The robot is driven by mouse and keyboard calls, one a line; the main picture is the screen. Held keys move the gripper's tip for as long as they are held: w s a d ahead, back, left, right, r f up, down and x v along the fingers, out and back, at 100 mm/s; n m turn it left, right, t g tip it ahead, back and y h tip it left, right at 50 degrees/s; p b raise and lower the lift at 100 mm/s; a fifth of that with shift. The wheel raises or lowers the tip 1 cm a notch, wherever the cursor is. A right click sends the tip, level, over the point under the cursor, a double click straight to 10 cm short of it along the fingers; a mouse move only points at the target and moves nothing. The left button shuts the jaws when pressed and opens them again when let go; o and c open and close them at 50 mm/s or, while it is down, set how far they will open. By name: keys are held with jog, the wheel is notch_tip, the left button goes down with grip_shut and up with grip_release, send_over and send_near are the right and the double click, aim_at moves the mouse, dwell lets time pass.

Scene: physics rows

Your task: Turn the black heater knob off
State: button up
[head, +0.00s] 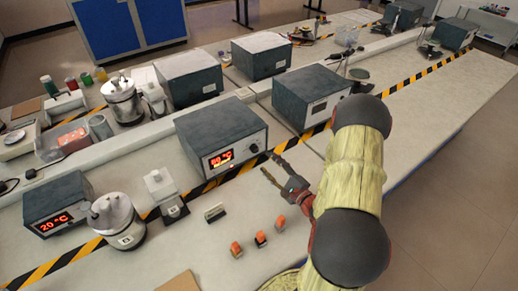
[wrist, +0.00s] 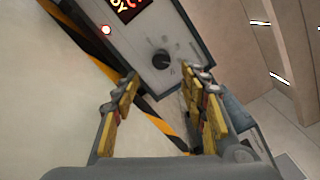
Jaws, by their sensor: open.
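The heater (head: 218,125) is a dark grey box with a light front panel and a lit red display that seems to read 80 °C. Its round black knob (wrist: 161,60) is on the front panel, beside a printed scale; it also shows small in the head view (head: 254,148). My gripper (head: 269,165) is open and empty in front of the panel's right part. In the wrist view its yellow-padded fingers (wrist: 160,80) point at the panel, with the knob between and just beyond the tips. I see no contact with the knob. A small lit indicator (wrist: 106,30) is on the panel.
A second heater (head: 58,206) reading 20 °C stands at the left, with a metal pot (head: 117,220) beside it. Several orange-topped small items (head: 261,239) stand on the bench below my gripper. Another grey box (head: 312,95) stands to the right of the heater. Black-yellow tape crosses the bench.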

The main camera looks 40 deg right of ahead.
aim_at(256, 151)
jog(key=shift+w, duration=0.3)
jog(key=w+b, duration=0.2)
jog(key=w, duration=0.5)
jog(key=shift+d, duration=0.2)
jog(key=shift+c, duration=0.9)
grip_shut()
